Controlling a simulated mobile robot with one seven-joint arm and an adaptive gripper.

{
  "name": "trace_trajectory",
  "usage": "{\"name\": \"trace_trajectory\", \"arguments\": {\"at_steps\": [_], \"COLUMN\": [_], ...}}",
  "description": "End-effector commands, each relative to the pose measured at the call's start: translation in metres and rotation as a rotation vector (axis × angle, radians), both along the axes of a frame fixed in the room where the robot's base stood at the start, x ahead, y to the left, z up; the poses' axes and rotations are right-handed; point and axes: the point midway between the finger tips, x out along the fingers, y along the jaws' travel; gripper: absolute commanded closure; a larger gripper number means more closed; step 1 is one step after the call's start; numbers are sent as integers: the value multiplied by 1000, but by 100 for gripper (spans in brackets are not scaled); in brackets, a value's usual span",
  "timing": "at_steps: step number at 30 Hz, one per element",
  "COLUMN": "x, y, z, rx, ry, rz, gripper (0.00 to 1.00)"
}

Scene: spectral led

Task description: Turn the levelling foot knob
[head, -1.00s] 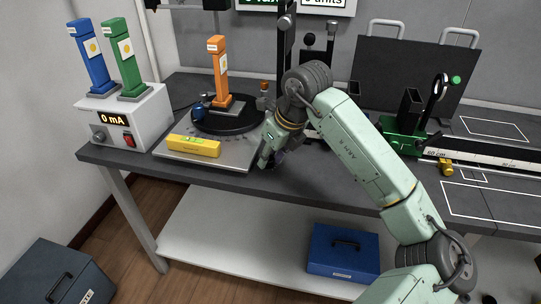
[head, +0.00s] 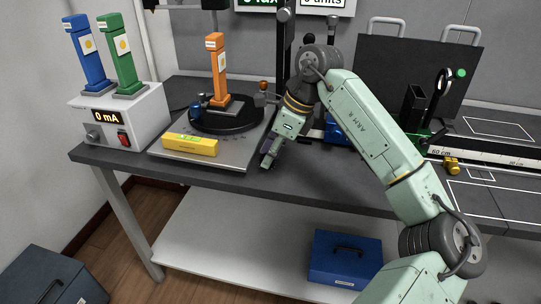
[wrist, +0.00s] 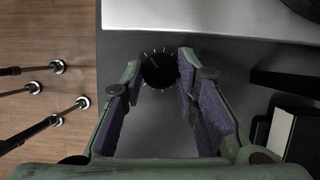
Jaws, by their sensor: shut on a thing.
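The levelling foot knob (wrist: 160,70) is a round black knob with pale tick marks around it, beside the edge of the grey metal plate (wrist: 200,18) in the wrist view. My gripper (wrist: 161,72) has its two purple-padded fingers on either side of the knob and is shut on it. In the head view my gripper (head: 268,158) is at the front right corner of the plate (head: 225,163), and the knob is hidden there. A yellow spirit level (head: 190,145) lies on the plate's front left; its bubble is too small to read.
A black turntable (head: 226,118) with an orange lamp post (head: 219,75) stands on the plate. A white 0 mA supply box (head: 125,120) is to its left. A black rail (head: 485,157) and green mount (head: 410,128) are to the right. The table front is clear.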

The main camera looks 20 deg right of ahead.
Motion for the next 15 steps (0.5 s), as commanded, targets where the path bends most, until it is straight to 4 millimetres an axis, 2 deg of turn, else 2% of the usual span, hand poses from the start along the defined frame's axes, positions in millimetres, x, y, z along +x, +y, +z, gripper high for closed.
{"name": "trace_trajectory", "arguments": {"at_steps": [15], "x": [0], "y": [0], "z": [0], "rx": [-1], "ry": [2], "rz": [74], "gripper": [100]}}
